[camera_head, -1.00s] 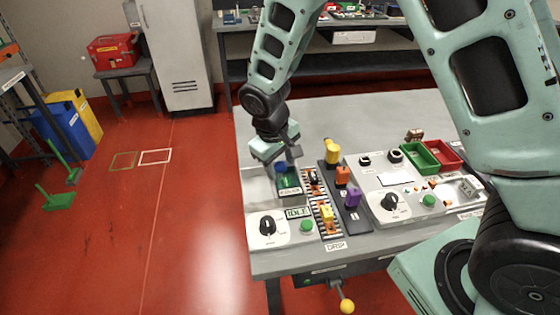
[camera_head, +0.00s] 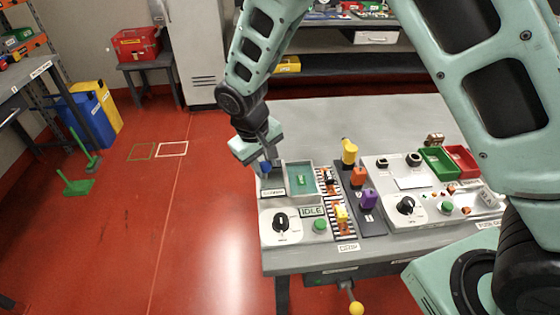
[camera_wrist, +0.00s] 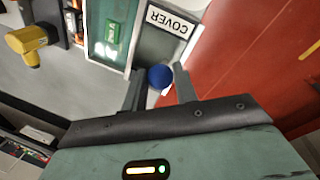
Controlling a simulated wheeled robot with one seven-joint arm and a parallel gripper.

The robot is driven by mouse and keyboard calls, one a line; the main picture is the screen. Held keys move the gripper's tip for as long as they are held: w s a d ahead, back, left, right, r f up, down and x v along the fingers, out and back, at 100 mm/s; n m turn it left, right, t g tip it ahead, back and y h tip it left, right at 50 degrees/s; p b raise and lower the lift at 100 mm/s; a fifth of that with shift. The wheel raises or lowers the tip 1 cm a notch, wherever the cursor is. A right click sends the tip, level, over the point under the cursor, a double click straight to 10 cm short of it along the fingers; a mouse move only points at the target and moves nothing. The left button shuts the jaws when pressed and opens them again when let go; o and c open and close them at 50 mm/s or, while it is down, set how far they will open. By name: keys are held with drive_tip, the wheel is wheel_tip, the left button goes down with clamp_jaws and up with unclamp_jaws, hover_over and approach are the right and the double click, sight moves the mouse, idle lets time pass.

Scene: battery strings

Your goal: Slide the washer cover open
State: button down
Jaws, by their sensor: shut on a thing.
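The washer is the grey unit on the table's left front, with a dial (camera_head: 281,221) and a display reading IDLE (camera_head: 312,211). Its teal basin (camera_head: 302,192) lies open to view, with a small green block (camera_head: 300,179) inside. The grey cover (camera_head: 272,183) sits to the left of the basin and has a COVER label, clear in the wrist view (camera_wrist: 170,20). My gripper (camera_head: 266,160) is at the cover's blue knob (camera_head: 266,168). In the wrist view the knob (camera_wrist: 160,76) is between my fingertips (camera_wrist: 160,86), which are shut on it.
A striped strip with a yellow piece (camera_head: 341,214) and a dark rack with a purple piece (camera_head: 368,198) stand right of the washer. Green (camera_head: 438,163) and red (camera_head: 462,161) bins are farther right. The table behind is clear. Open floor lies to the left.

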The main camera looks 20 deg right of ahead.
drive_tip(key=shift+a, duration=0.25)
drive_tip(key=c, duration=1.1)
unclamp_jaws()
drive_tip(key=shift+w+a, duration=0.1)
wheel_tip(320, 180, up, 17)
drive_tip(key=s+a+b, duration=0.1)
drive_tip(key=a+b, duration=0.1)
drive_tip(key=a, duration=0.1)
drive_tip(key=shift+s+b, duration=0.2)
drive_tip(key=shift+b, duration=0.1)
drive_tip(key=shift+s, duration=0.1)
drive_tip(key=s+d+f+n+y, duration=0.1)
drive_tip(key=s+d+f, duration=0.1)
drive_tip(key=s, duration=1)
drive_tip(key=s+d+f+n+y, duration=0.1)
drive_tip(key=s+d+f+n, duration=0.1)
drive_tip(key=s, duration=1)
wheel_tip(320, 180, down, 2)
drive_tip(key=shift+s+d+f+g+y, duration=0.1)
drive_tip(key=shift+s+d+g+y, duration=0.25)
drive_tip(key=shift+d, duration=0.35)
